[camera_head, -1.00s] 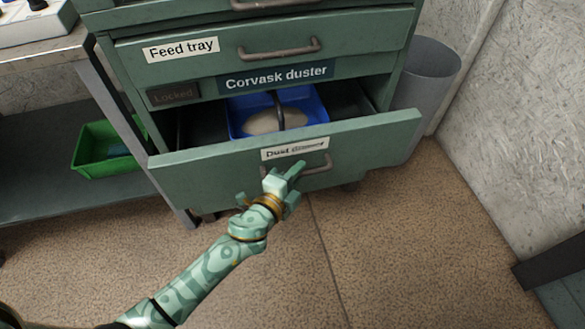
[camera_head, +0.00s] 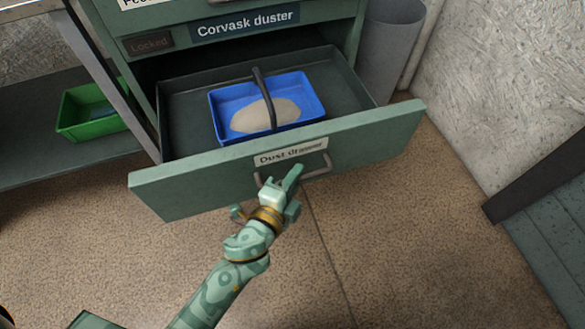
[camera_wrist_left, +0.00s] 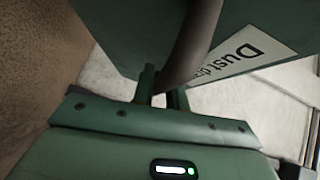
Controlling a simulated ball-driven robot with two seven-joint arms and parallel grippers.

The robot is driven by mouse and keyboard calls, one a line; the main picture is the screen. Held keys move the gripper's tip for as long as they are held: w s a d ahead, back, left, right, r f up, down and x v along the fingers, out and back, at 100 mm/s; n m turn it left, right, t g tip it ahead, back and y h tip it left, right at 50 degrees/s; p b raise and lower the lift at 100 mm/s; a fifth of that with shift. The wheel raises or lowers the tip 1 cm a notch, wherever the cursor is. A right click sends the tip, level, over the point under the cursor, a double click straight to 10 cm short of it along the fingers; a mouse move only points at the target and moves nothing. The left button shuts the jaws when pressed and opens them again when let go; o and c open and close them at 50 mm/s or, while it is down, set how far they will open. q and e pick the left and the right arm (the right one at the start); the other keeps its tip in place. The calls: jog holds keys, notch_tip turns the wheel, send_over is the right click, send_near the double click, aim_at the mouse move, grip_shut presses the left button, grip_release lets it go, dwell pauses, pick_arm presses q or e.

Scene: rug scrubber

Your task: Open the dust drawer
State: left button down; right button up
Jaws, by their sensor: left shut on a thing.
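The dust drawer (camera_head: 200,189) is a green drawer low in the cabinet, labelled "Dust drawer", and it stands well out. A blue tray (camera_head: 312,101) with a dark arched handle (camera_head: 264,95) and a pale heap of dust (camera_head: 262,115) sits inside it. My right gripper does not show.
The cabinet sign "Corvask duster" (camera_head: 245,23) and a "Locked" plate (camera_head: 149,43) are above. A green bin (camera_head: 90,115) sits on a shelf at left. A grey waste bin (camera_head: 391,45) stands at right by the wall. Floor in front is bare.

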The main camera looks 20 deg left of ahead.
pick_arm(q)
jog(key=shift+s+d, duration=0.1)
jog(key=shift+s, duration=0.1)
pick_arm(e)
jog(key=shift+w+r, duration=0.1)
pick_arm(q)
jog(key=c, duration=1.4)
grip_release()
jog(key=shift+f, duration=0.1)
